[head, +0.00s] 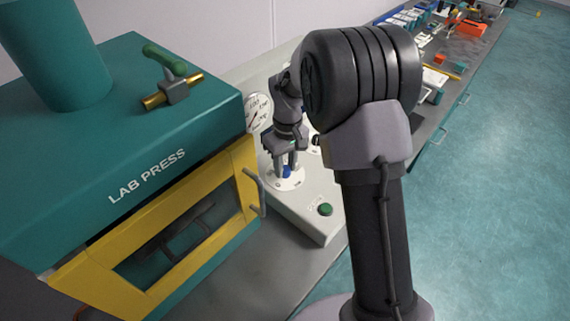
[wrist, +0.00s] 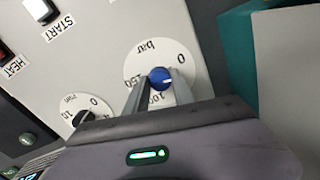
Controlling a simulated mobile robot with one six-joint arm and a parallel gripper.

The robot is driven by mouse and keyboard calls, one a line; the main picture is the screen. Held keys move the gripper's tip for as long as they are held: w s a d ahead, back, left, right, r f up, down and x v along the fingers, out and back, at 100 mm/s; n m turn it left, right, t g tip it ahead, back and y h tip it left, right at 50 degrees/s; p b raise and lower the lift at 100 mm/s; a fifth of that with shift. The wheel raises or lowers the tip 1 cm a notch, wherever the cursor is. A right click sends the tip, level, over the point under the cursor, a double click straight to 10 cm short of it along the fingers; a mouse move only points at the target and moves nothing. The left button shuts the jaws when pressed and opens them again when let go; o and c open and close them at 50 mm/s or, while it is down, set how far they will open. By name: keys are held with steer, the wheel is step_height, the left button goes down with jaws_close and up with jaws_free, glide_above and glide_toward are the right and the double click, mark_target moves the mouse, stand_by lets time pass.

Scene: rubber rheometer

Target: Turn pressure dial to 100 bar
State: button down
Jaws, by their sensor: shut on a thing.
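The pressure dial is a blue knob (wrist: 160,78) on a round white plate (wrist: 143,62) marked "bar", with 0, 100 and 150 readable in the wrist view. In the head view the blue knob (head: 287,171) and its plate (head: 288,184) sit on the pale control panel beside the press. My gripper (wrist: 159,88) is shut on the knob, one finger on each side. In the head view my gripper (head: 286,164) points down onto the dial. The knob's pointer direction is not clear, and my gripper hides the lower part of the plate.
A smaller dial marked "min" (wrist: 86,116) lies left of the pressure dial, with a START button (wrist: 40,9) above. The teal lab press (head: 120,130) with its yellow door and handle (head: 252,190) stands close left. A gauge (head: 257,113) and green button (head: 325,209) are nearby.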

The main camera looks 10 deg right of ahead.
steer(key=m, duration=0.5)
steer(key=shift+m, duration=0.3)
steer(key=m, duration=0.5)
steer(key=shift+b, duration=0.3)
steer(key=m+b, duration=0.1)
steer(key=m, duration=0.4)
steer(key=shift+s+m+t, duration=0.1)
steer(key=shift+m+t, duration=0.2)
steer(key=shift+m, duration=0.1)
steer(key=m+b, duration=0.1)
steer(key=m, duration=0.4)
steer(key=shift+m+b, duration=0.3)
steer(key=shift+b, duration=0.05)
steer(key=c, duration=1.1)
jaws_free()
steer(key=shift+o, duration=0.2)
